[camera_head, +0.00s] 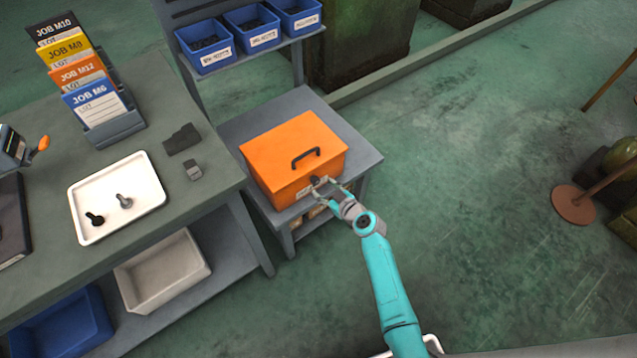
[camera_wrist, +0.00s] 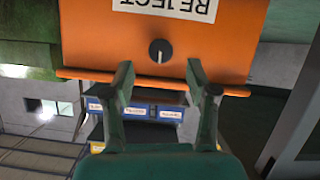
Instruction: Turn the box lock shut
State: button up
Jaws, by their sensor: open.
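The orange box (camera_head: 280,150) sits closed on a small grey stand, with a black handle on its lid. In the wrist view its front (camera_wrist: 220,45) appears upside down, with a white REJECT label. The lock (camera_wrist: 161,51) is a round dark knob with a pale upright mark, below the label in that view. In the head view the lock (camera_head: 315,180) shows as a small dark spot on the front. My gripper (camera_head: 326,188) is open in front of it. In the wrist view my gripper (camera_wrist: 160,72) has its fingers apart, either side of the knob's line, not visibly touching it.
The workbench (camera_head: 220,165) at left holds a white tray (camera_head: 145,167) with two bolts, and job cards (camera_head: 95,100). Blue bins (camera_head: 250,28) stand on a shelf behind the box. The floor to the right is largely clear.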

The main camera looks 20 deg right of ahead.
aim_at(317, 183)
jog(key=shift+x, duration=2.3)
grip_shut()
